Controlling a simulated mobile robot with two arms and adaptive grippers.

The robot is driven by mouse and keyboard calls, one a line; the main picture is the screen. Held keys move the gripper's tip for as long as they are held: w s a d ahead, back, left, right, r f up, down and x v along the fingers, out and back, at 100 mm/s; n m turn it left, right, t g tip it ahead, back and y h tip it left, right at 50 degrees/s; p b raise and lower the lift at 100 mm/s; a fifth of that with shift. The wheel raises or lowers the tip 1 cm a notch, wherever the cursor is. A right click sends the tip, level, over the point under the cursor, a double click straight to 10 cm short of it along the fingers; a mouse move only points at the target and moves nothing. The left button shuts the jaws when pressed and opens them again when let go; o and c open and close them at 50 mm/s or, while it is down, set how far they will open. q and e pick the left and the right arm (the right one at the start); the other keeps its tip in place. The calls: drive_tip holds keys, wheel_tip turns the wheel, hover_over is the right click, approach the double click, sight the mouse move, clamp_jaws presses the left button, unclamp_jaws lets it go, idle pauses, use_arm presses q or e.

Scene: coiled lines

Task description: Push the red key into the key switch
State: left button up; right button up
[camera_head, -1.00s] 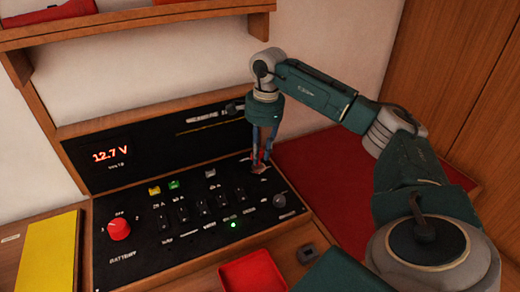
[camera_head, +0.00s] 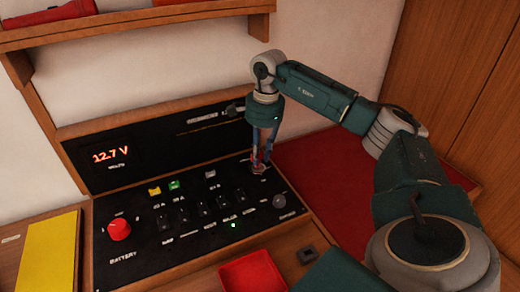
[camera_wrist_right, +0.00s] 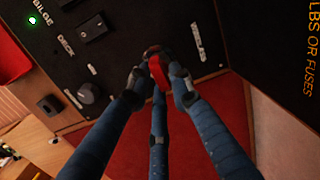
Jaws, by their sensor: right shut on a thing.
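My right gripper (camera_head: 260,165) points down at the right part of the black switch panel (camera_head: 145,250). Its blue fingers are shut on the red key (camera_wrist_right: 158,72), which shows between the fingertips in the right wrist view. The key's lower end is at a dark round fitting on the panel, likely the key switch (camera_wrist_right: 152,50). The fingers hide most of it, so I cannot tell how deep the key sits. My left gripper is not in view.
A red battery knob (camera_head: 119,229), several rocker switches and a grey knob (camera_head: 279,201) stand on the panel. A red tray (camera_head: 251,271) and a small dark block (camera_head: 308,255) lie in front. A yellow book (camera_head: 48,252) is at left. A red surface (camera_head: 335,185) lies right.

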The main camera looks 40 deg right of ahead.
drive_tip(key=shift+f+b, duration=0.4)
drive_tip(key=shift+f, duration=0.7)
idle(1.2)
drive_tip(key=o, duration=1)
drive_tip(key=shift+r, duration=0.1)
wheel_tip(320, 180, up, 12)
drive_tip(key=shift+s+d, duration=0.35)
drive_tip(key=shift+s, duration=0.05)
